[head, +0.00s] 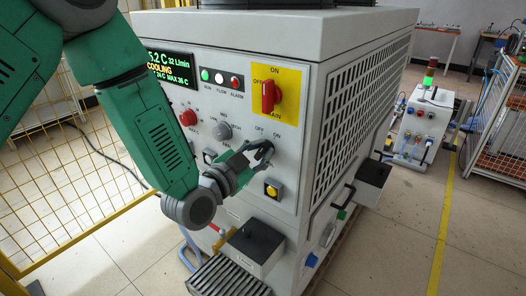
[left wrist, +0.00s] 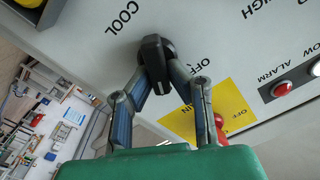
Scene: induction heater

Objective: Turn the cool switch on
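The cool switch is a black rotary knob on the machine's grey front panel; it shows in the left wrist view (left wrist: 155,62) below the word COOL. In the head view it is mostly hidden by my left gripper (head: 264,152), just below the OFF and ON labels. In the left wrist view, the two fingers of my left gripper (left wrist: 160,74) lean inward, one on each side of the knob's handle, and their tips appear to press on it. The knob's exact setting is hard to tell. My right gripper is not in view.
A red main switch (head: 269,96) on a yellow plate sits above. A grey knob (head: 222,131), a red knob (head: 188,118) and a yellow button (head: 273,190) are close by. A black box (head: 256,243) juts out below. A yellow fence (head: 60,165) stands at left.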

